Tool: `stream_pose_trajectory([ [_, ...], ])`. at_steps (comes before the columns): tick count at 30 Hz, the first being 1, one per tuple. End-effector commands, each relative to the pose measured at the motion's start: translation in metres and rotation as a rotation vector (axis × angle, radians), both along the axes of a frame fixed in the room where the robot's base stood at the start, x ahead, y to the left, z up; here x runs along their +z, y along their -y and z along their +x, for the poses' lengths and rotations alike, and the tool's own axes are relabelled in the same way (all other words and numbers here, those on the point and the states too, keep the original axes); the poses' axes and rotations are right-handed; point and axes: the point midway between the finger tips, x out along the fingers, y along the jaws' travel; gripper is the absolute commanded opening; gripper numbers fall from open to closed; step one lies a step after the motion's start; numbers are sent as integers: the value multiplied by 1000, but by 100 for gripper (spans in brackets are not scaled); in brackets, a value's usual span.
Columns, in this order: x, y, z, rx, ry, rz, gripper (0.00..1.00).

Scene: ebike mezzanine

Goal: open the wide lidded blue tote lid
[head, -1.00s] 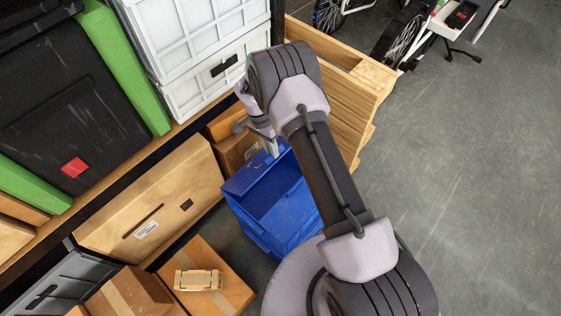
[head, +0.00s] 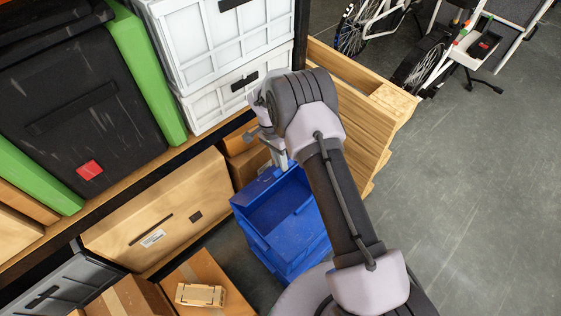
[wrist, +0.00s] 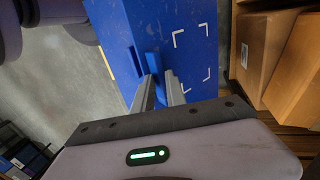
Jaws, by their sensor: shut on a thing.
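The wide blue tote (head: 294,252) stands on the floor beside the shelf in the head view. I see into its hollow from above. In the wrist view a broad blue panel (wrist: 190,25) with white corner marks fills the top middle, and a small blue grip (wrist: 154,66) stands out from it. I cannot tell for sure whether this panel is the lid or a wall. My gripper (wrist: 160,88) is shut on the blue grip. In the head view my gripper (head: 278,158) is at the tote's far edge, partly hidden by my arm.
Cardboard boxes (head: 155,215) and white crates (head: 235,95) sit on the shelf at left. A small box (head: 200,295) lies on a carton at the bottom. Open grey floor (head: 475,210) spreads to the right.

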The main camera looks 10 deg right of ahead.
Motion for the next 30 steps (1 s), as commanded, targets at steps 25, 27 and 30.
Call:
stream_pose_trajectory([
  [25,13,-2,3,-1,2,0,20],
  [27,32,-4,7,0,4,0,20],
  [30,66,-9,14,-1,5,0,20],
])
